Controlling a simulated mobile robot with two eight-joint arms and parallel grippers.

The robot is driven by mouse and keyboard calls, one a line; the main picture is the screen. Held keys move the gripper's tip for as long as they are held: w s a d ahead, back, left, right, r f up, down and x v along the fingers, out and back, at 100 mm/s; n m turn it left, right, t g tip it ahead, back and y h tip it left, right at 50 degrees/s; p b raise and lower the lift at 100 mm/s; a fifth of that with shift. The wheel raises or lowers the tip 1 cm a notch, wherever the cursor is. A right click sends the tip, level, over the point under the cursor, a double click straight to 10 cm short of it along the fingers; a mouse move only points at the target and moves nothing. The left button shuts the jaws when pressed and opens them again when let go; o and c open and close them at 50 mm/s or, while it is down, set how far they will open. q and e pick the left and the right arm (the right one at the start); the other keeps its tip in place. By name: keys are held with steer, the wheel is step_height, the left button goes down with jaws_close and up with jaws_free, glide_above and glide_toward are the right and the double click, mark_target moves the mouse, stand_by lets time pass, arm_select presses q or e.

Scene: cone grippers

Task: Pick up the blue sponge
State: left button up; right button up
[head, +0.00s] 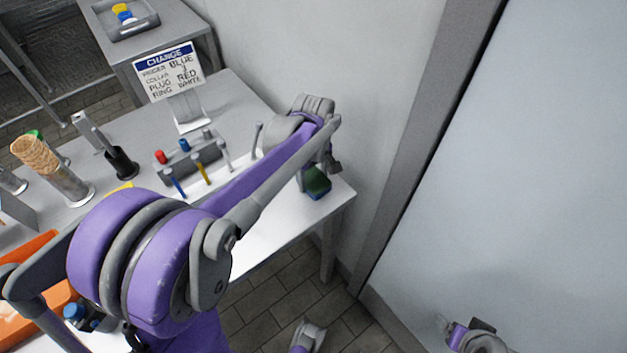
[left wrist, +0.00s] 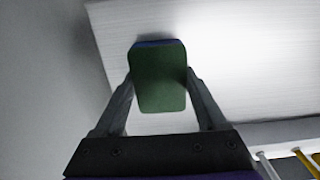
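The sponge (head: 318,183) is at the right end of the white table, with a dark green face and a blue layer. In the left wrist view the sponge (left wrist: 158,78) shows its green face, with a thin blue edge at the top. My left gripper (head: 317,172) is over it, pointing down. In the left wrist view the left gripper's fingers (left wrist: 159,76) meet the sponge's two sides with no visible gap. Whether the sponge is touching the table or slightly raised is hard to tell. My right gripper (head: 478,342) shows only partly at the bottom right edge.
A rack (head: 203,160) with coloured pieces, a sign (head: 168,72) on a stand, a black cup (head: 122,163) and an ice-cream cone (head: 36,153) in a metal holder stand left of my arm. The wall (head: 330,60) is close behind the sponge.

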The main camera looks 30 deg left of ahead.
mark_target(314, 178)
arm_select(q)
steer(key=c, duration=0.4)
step_height(314, 178, up, 10)
steer(key=shift+r+p, duration=0.1)
steer(key=shift+p, duration=0.55)
steer(key=o, duration=0.8)
steer(key=shift+c, duration=0.2)
steer(key=c, duration=0.7)
steer(key=shift+o, duration=0.2)
steer(key=shift+s, duration=0.1)
